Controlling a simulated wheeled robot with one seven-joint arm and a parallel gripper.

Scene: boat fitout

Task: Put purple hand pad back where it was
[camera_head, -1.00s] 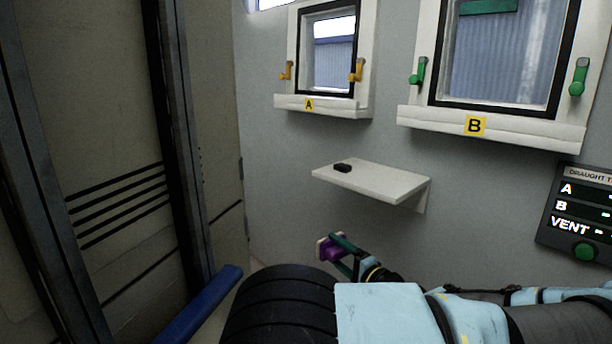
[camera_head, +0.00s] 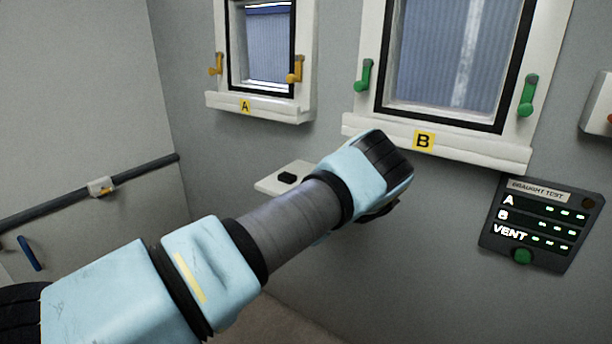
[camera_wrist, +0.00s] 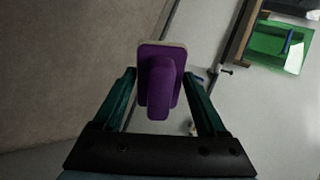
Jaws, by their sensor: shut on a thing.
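The purple hand pad (camera_wrist: 160,85) has a purple block handle on a purple plate with a pale edge. The pad is held up in the air. In the head view my forearm and wrist reach to the right in front of the wall shelf, and they hide both the gripper and the pad.
A white wall shelf (camera_head: 268,183) bears a small black block (camera_head: 287,178), and my arm covers its right part. Window A (camera_head: 262,50) and window B (camera_head: 450,60) are above. A draught test panel (camera_head: 537,225) hangs at right.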

